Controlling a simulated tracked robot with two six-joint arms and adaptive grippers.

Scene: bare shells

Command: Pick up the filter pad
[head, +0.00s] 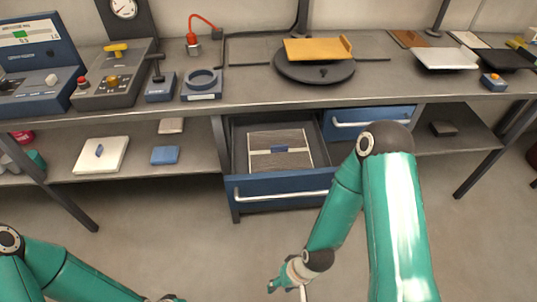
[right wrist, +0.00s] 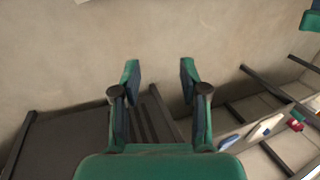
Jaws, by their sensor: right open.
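A square, grey, pleated pad with a pale band and a small blue tab, which looks like the filter pad (head: 264,138), lies flat in the open blue drawer (head: 284,185) under the bench. My right gripper (head: 287,286) is low in front of the drawer, apart from the pad, near the bottom edge of the head view. In the right wrist view its two fingers (right wrist: 159,72) stand apart with nothing between them. The pad cannot be made out in that view. My left arm shows at the bottom left of the head view, but its gripper is out of frame.
The bench top (head: 245,92) overhangs the drawer. A closed blue drawer (head: 371,123) is to its right. A white pad (head: 101,155) and a blue block (head: 165,155) lie on the lower left shelf. The floor (head: 200,245) in front is clear.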

